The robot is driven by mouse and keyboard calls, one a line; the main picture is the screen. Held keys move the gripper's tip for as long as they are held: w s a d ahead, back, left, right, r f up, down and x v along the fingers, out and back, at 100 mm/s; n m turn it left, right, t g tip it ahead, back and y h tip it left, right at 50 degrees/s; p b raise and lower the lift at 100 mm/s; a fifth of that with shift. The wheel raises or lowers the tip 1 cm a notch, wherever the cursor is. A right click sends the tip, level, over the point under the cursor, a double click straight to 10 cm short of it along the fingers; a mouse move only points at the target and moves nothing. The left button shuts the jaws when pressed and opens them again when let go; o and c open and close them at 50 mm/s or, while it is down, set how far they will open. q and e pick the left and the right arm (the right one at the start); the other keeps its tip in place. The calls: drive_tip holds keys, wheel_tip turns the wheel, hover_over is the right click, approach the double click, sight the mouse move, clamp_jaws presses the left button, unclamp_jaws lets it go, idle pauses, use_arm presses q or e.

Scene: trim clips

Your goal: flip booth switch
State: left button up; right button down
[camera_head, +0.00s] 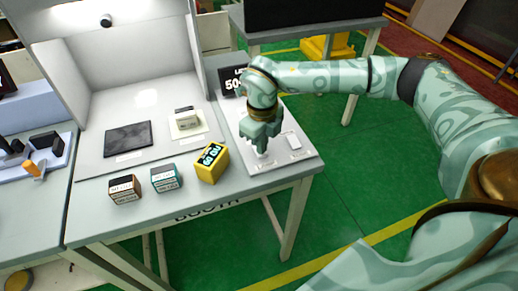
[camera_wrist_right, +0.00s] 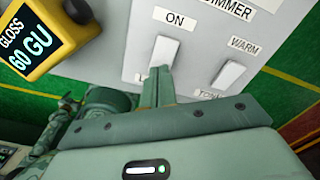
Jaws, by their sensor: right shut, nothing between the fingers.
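A pale grey switch panel (camera_head: 292,159) lies on the right end of the booth table. In the right wrist view it carries a white rocker switch (camera_wrist_right: 164,50) under the label ON. A second white rocker (camera_wrist_right: 229,75) sits to its right, near the label WARM; it also shows in the head view (camera_head: 293,141). My right gripper (camera_head: 262,148) is shut and empty, pointing down over the panel. In the right wrist view its fingertips (camera_wrist_right: 161,77) overlap the lower end of the ON rocker and hide the label below; contact cannot be told. My left gripper is out of view.
A yellow gloss meter (camera_head: 212,162) stands left of the panel, with a teal box (camera_head: 166,178) and a brown box (camera_head: 124,189) along the front edge. A dark plate (camera_head: 128,139) lies inside the white booth. A black display (camera_head: 231,82) stands behind the panel.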

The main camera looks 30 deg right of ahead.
drive_tip(key=shift+f, duration=0.55)
drive_tip(key=shift+s, duration=0.1)
wheel_tip(320, 180, up, 7)
drive_tip(key=p, duration=0.6)
drive_tip(key=shift+r, duration=0.1)
idle(0.3)
